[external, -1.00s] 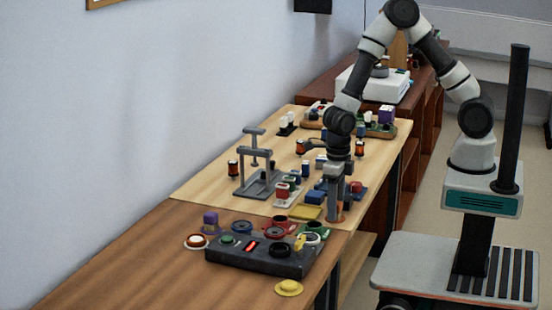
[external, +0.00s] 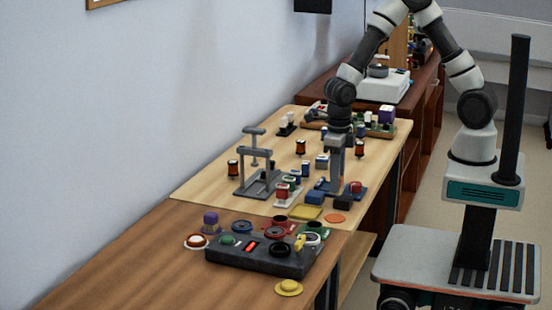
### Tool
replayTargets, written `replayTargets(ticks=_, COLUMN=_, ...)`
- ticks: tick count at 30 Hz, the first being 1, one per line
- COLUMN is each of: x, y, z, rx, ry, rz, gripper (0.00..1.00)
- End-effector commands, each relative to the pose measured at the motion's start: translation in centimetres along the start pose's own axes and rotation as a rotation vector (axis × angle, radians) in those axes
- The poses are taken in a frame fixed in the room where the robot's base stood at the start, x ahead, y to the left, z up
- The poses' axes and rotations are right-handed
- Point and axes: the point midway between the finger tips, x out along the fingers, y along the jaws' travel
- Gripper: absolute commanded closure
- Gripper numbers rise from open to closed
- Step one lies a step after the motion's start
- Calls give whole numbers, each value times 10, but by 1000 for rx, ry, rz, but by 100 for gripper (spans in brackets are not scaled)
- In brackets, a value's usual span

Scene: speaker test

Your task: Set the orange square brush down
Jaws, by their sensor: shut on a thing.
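My gripper (external: 337,190) points straight down over the blue tray (external: 357,194) near the right edge of the pale wooden table. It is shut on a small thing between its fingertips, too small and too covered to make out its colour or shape. I cannot pick out the orange square brush for certain. A flat orange disc (external: 335,218) lies on the table just in front of the gripper, apart from it.
A blue block (external: 314,198) and a yellow pad (external: 305,213) lie left of the gripper. A red piece (external: 355,187) sits on the tray. A grey press frame (external: 256,175) stands further left. A dark control box (external: 262,256) occupies the nearer brown table.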

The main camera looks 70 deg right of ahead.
Motion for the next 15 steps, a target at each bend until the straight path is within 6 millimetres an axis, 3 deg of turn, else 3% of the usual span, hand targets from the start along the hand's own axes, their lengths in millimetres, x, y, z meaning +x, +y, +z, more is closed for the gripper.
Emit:
replayTargets(ticks=3, x=-16, y=0, z=0, rx=0, ry=-2, rz=0, gripper=96)
replayTargets(ticks=10, x=-19, y=-4, z=5, rx=24, ry=1, rz=0, gripper=96)
replayTargets(ticks=15, x=-18, y=-36, z=42, rx=197, ry=0, rz=3, gripper=96)
